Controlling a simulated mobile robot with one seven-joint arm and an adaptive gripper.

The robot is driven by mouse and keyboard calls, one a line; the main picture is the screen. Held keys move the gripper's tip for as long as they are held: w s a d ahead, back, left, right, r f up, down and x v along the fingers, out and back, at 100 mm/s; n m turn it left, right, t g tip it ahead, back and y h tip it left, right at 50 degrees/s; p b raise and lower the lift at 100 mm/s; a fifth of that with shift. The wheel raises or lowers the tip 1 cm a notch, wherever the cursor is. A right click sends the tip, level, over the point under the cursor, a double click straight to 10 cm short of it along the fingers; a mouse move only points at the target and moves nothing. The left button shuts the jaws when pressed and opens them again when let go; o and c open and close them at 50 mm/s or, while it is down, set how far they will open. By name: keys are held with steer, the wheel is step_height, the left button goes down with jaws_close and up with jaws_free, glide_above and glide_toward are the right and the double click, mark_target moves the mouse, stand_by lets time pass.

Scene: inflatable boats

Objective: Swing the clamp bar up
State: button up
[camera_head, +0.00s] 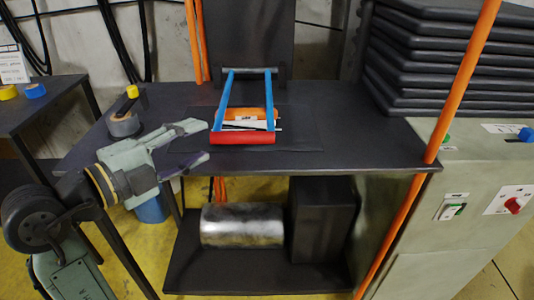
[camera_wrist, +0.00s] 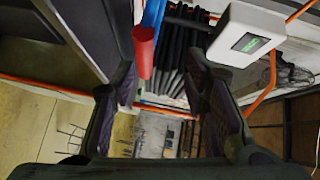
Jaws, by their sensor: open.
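The clamp bar is a red bar (camera_head: 243,137) across the front ends of two blue arms (camera_head: 227,98). The arms run back to a dark hinge bracket (camera_head: 252,73) on the dark table, and the bar is low, near the tabletop. An orange and white item (camera_head: 245,114) lies between the arms. My gripper (camera_head: 206,142) is open and empty, just left of the red bar, its fingers pointing right and apart from it. In the wrist view, the red bar (camera_wrist: 145,50) and part of a blue arm (camera_wrist: 154,14) show above and between my two open fingers (camera_wrist: 165,95).
An orange pole (camera_head: 445,130) rises at the table's right corner by a grey cabinet (camera_head: 470,200). A metal cylinder (camera_head: 242,225) lies on the shelf below.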

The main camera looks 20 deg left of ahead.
mark_target(239, 141)
steer(key=shift+m+g+h, duration=0.5)
steer(key=shift+m+g, duration=0.1)
steer(key=shift+m, duration=0.1)
steer(key=p+x, duration=0.1)
steer(key=x, duration=0.2)
steer(key=d+f+x, duration=0.1)
steer(key=x, duration=0.3)
steer(key=s+p+x, duration=0.1)
steer(key=x, duration=0.3)
steer(key=shift+s+d+f+p, duration=0.1)
steer(key=shift+d+f+p, duration=0.05)
steer(key=shift+d+p, duration=0.2)
steer(key=shift+c, duration=0.5)
jaws_close()
